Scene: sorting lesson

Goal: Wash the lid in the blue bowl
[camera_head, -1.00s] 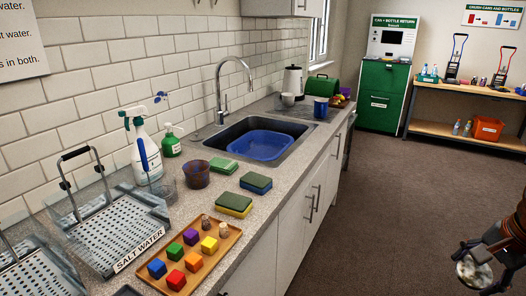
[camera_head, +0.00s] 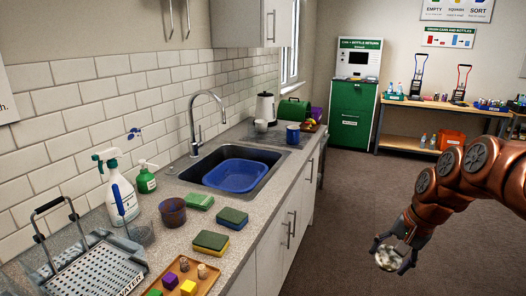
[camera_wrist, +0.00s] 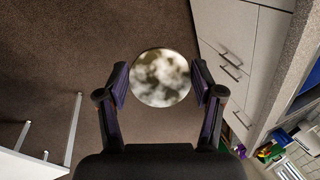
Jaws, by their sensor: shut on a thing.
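The lid (camera_wrist: 160,78) is a round, shiny disc with a blurred, mottled look. My gripper (camera_wrist: 158,85) is shut on it, with one finger at each side edge. In the head view my gripper (camera_head: 396,254) holds the lid (camera_head: 387,258) over the open floor, right of the counter and well apart from it. The blue bowl (camera_head: 235,175) sits in the sink under the tap, left of my gripper. Its inside looks blue, and I cannot tell how much water is in it.
The counter (camera_head: 262,201) runs along the left wall. A tall tap (camera_head: 195,125) rises behind the bowl. The floor (camera_head: 335,230) is clear.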

